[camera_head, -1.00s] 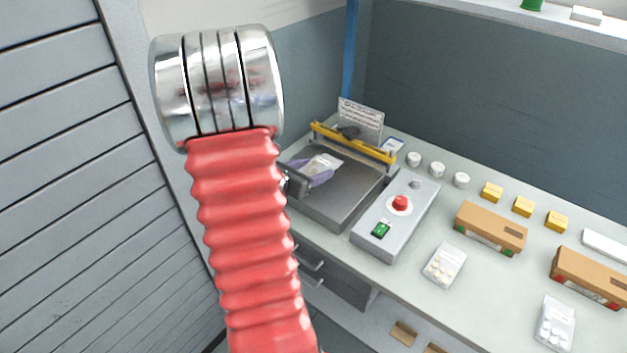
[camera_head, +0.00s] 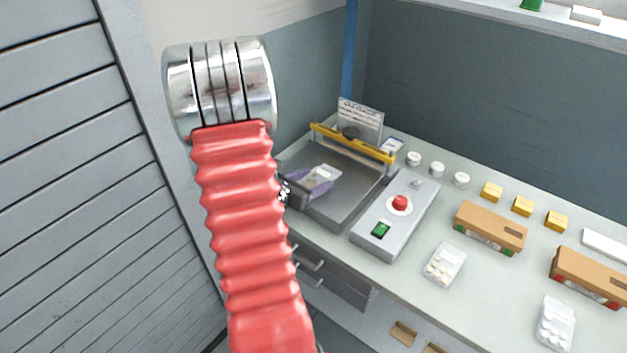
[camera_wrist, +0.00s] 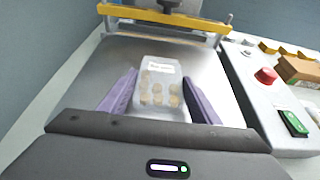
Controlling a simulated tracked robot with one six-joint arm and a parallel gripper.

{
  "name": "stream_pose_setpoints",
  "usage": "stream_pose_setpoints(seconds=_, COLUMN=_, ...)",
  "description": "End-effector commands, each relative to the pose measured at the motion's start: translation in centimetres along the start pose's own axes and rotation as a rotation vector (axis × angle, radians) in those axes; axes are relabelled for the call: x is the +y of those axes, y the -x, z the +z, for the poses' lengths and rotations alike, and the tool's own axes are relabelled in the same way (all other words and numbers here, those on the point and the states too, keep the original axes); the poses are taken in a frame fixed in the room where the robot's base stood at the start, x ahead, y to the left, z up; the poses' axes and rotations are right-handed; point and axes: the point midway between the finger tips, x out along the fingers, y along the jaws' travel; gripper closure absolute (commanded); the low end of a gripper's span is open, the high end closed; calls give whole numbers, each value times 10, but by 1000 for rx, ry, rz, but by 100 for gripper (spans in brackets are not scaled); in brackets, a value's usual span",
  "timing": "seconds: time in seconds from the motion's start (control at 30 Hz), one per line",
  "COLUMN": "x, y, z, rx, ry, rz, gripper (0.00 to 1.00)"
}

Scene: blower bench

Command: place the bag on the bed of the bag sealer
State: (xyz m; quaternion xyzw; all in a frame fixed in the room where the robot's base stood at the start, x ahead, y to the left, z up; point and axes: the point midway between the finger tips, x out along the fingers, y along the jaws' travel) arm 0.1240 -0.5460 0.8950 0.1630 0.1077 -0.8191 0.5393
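The bag (camera_wrist: 160,85) is clear with pale round pieces inside and a white label at its far end. It also shows in the head view (camera_head: 323,174), over the grey bed (camera_head: 347,200) of the bag sealer. My gripper (camera_wrist: 160,92) has its two purple fingers along the bag's left and right sides and is shut on it. In the head view my gripper (camera_head: 309,184) is at the bed's left part. I cannot tell whether the bag touches the bed, seen also in the wrist view (camera_wrist: 215,88).
The sealer's yellow bar (camera_head: 352,142) is raised behind the bed. A control box (camera_head: 396,217) with a red knob and green switch stands right of it. Further right are filled bags (camera_head: 445,265), brown cartons (camera_head: 490,229), yellow boxes (camera_head: 523,207) and white jars (camera_head: 437,169).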

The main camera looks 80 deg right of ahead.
Motion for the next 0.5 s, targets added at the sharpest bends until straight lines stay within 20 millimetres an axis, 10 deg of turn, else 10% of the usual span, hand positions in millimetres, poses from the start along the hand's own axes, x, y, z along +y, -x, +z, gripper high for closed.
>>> stream_pose_setpoints(seconds=0.5, x=0, y=0, z=1, rx=0, ry=-1, rz=0, gripper=25)
